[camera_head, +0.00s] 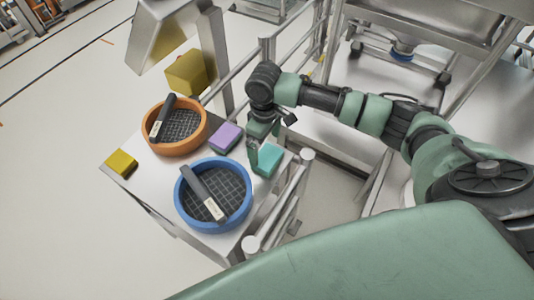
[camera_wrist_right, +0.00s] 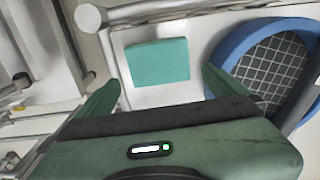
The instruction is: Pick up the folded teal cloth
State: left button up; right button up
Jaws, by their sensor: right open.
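The folded teal cloth (camera_head: 268,160) lies flat on the cart top, to the right of the purple block and above the blue bin in the head view. In the right wrist view the cloth (camera_wrist_right: 158,62) is a teal rectangle ahead of the fingertips, between their lines. My right gripper (camera_head: 259,155) is over the cart beside the cloth and partly covers it. In the right wrist view its two fingers (camera_wrist_right: 160,85) are spread wide with nothing between them. My left gripper is not in view.
A blue bin (camera_head: 181,205) with a dark handled tool stands close to the cloth. An orange bin (camera_head: 146,137), a purple block (camera_head: 226,138) and a yellow block (camera_head: 121,163) are on the cart (camera_head: 165,185). Metal rails and a post (camera_head: 307,156) border its right side.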

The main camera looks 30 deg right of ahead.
aim_at(266, 156)
notch_tip(266, 156, down, 6)
jog(key=shift+d+r+p, duration=0.1)
jog(key=shift+r+p, duration=0.1)
jog(key=shift+p, duration=0.4)
jog(key=c, duration=1.1)
jog(key=shift+r, duration=0.15)
notch_tip(266, 156, up, 20)
jog(key=shift+f+b, duration=0.1)
jog(key=shift+b, duration=0.75)
